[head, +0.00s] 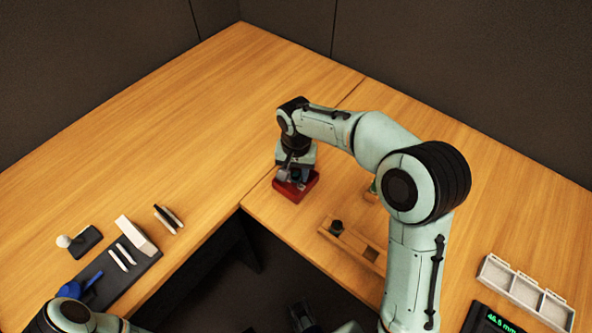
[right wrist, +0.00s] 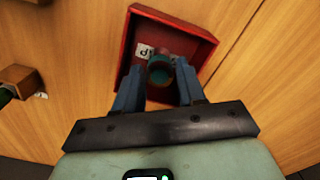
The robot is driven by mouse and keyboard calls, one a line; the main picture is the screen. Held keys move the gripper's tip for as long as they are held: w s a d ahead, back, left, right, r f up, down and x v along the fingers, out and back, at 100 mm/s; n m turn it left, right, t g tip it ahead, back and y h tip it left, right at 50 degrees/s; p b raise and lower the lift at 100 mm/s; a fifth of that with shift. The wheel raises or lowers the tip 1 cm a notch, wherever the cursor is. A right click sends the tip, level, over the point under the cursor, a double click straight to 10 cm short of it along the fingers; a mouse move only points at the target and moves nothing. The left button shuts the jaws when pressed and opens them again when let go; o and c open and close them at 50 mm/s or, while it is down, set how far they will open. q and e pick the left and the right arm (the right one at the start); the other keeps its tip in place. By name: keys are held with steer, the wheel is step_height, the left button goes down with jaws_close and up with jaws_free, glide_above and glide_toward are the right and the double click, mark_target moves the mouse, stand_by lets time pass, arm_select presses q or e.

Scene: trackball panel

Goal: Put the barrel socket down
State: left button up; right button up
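The barrel socket (right wrist: 160,72) is a dark teal ring in the right wrist view, upright with its opening toward the camera. My right gripper (right wrist: 160,75) has one blue finger on each side of it and appears shut on it. Both are over the red tray (right wrist: 127,40), which has a white printed label (right wrist: 146,51) on its floor. I cannot tell whether the socket touches that floor. In the head view my right gripper (head: 296,178) is over the red tray (head: 309,188) and hides the socket. A dark part of mine low in the head view may be the left gripper; its fingers are unclear.
A wooden block (head: 350,243) with wells and a dark green piece stands right of the tray. A pale compartment tray (head: 523,290) and a display (head: 490,322) are at lower right. A dark mat (head: 131,279) with tools lies at left. The table's back middle is clear.

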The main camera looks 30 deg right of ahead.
step_height(320, 180, up, 12)
steer(key=p, duration=0.2)
steer(key=shift+r, duration=0.2)
steer(key=shift+f, duration=0.1)
stand_by(0.4)
